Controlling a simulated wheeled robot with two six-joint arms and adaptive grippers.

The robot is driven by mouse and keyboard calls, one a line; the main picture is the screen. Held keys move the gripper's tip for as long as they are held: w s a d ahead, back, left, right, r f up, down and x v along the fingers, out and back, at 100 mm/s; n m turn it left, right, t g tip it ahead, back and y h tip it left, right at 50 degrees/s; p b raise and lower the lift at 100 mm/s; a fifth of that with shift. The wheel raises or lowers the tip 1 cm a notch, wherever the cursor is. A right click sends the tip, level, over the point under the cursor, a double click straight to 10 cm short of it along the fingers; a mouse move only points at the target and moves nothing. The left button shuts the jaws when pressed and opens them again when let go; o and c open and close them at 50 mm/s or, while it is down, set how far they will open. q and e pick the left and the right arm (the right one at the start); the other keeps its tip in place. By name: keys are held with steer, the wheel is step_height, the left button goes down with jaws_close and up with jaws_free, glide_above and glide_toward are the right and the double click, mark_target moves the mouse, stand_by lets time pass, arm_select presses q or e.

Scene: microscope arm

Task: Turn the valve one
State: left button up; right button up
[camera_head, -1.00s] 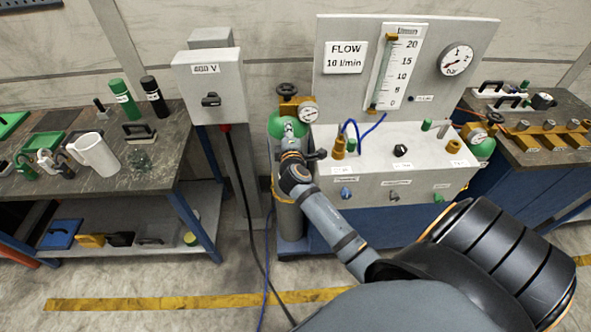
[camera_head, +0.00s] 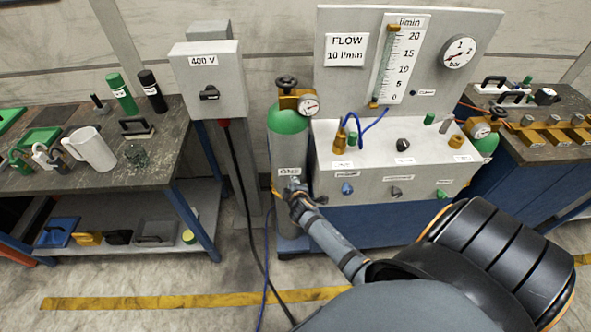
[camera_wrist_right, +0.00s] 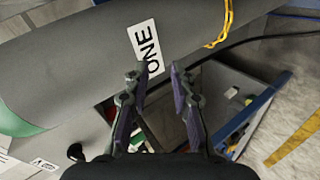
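The grey gas cylinder (camera_head: 287,152) with a green shoulder stands left of the flow panel. Its white label (camera_wrist_right: 145,45) reads ONE in the right wrist view. A dark handwheel (camera_head: 286,82) sits on top of the brass valve (camera_head: 290,101), beside a round gauge (camera_head: 309,106). My right gripper (camera_head: 295,184) is in front of the cylinder at label height, well below the handwheel. In the right wrist view the gripper (camera_wrist_right: 162,70) has its two fingers apart with nothing between them. The handwheel is outside that view. My left gripper is not in view.
The control box (camera_head: 400,185) with several knobs stands right of the cylinder. A second brass valve (camera_head: 481,130) is at its right end. A yellow chain (camera_wrist_right: 225,22) crosses the cylinder. The 400 V box (camera_head: 207,80) and a workbench (camera_head: 165,165) are left.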

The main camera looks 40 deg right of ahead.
steer(key=shift+g+y, duration=0.3)
steer(key=shift+g, duration=0.1)
steer(key=f, duration=0.1)
steer(key=s+f, duration=0.1)
steer(key=f, duration=0.1)
steer(key=s+f, duration=0.1)
steer(key=f, duration=0.1)
steer(key=shift+s+a, duration=0.1)
steer(key=shift+a, duration=0.15)
steer(key=shift+o, duration=0.2)
